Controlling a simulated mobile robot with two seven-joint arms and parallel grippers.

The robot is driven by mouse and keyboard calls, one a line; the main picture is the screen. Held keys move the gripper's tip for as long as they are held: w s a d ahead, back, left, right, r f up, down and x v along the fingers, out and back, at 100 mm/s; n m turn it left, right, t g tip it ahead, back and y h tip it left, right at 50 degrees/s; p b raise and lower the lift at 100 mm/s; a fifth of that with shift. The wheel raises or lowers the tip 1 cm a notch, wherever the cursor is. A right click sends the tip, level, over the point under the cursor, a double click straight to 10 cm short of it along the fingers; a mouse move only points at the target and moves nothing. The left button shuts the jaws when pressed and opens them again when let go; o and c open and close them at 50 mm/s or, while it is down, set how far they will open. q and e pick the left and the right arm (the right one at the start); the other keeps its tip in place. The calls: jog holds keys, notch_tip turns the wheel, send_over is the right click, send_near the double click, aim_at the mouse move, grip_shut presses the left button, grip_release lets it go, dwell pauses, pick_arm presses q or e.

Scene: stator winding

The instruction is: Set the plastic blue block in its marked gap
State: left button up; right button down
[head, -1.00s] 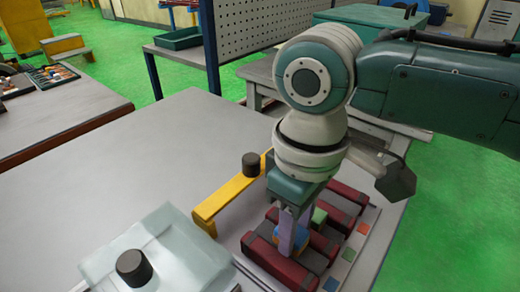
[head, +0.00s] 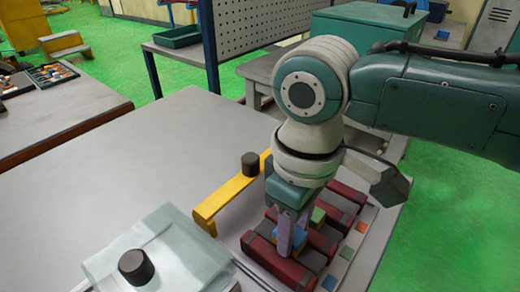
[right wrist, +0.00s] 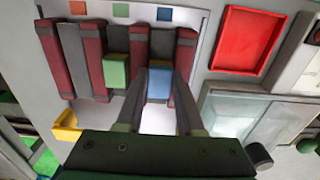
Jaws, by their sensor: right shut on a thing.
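My right gripper (head: 291,238) points down over a row of maroon bars (head: 277,260) and is shut on the blue block (head: 301,234). In the right wrist view the blue block (right wrist: 158,84) is between the two fingertips, in the gap between two maroon bars, in line with the blue mark (right wrist: 164,14). I cannot tell whether it touches the gap's floor. A green block (head: 318,215) sits in the neighbouring gap, in line with the green mark (right wrist: 120,9). The gap by the orange mark (right wrist: 78,8) holds no coloured block. My left gripper is not in view.
A yellow bar (head: 225,199) with a black knob (head: 250,164) lies left of the maroon bars. A pale translucent cover (head: 178,250) with another black knob is at the lower left. A red tray (right wrist: 245,38) shows in the right wrist view.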

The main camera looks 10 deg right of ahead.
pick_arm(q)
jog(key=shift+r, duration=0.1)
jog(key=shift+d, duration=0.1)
pick_arm(e)
jog(key=shift+c, duration=1.1)
grip_release()
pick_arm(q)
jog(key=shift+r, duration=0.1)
pick_arm(e)
notch_tip(320, 180, up, 3)
jog(key=p, duration=0.3)
notch_tip(320, 180, up, 4)
jog(key=p, duration=0.5)
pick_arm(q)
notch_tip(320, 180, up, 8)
